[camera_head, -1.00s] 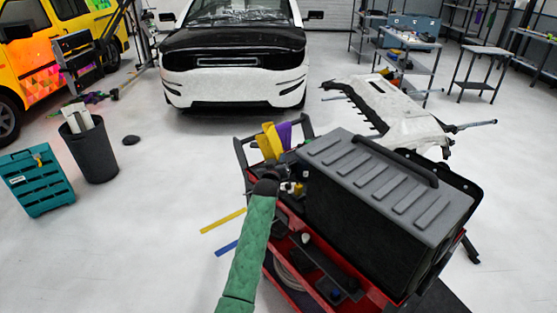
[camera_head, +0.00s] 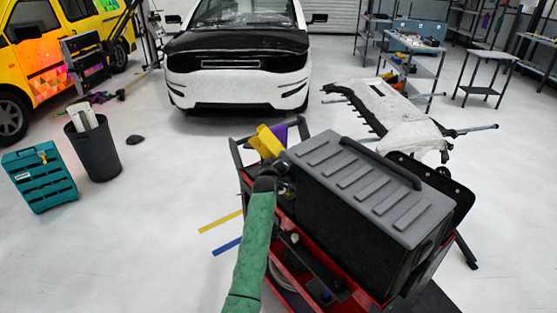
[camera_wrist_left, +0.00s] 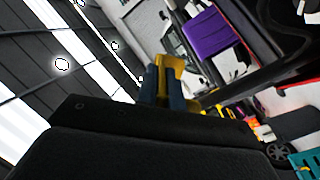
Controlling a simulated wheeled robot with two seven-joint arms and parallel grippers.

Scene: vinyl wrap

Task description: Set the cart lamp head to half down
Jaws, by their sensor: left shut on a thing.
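The red and black cart (camera_head: 292,232) stands in the lower middle of the head view. A yellow part (camera_head: 266,141) at its far left corner looks to be the lamp head; its full shape and angle cannot be made out. My left arm in a green sleeve reaches up to it, and my left gripper (camera_head: 283,172) is mostly hidden behind my dark wrist. In the left wrist view, the two dark blue fingers (camera_wrist_left: 164,92) are closed about a yellow part (camera_wrist_left: 171,67). My right gripper is out of view.
A big grey-lidded black case (camera_head: 370,185) fills the cart top, close right of my wrist. A purple item (camera_head: 281,134) is by the yellow part. A bin (camera_head: 95,155) and teal crate (camera_head: 40,180) stand left. The floor between is mostly clear.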

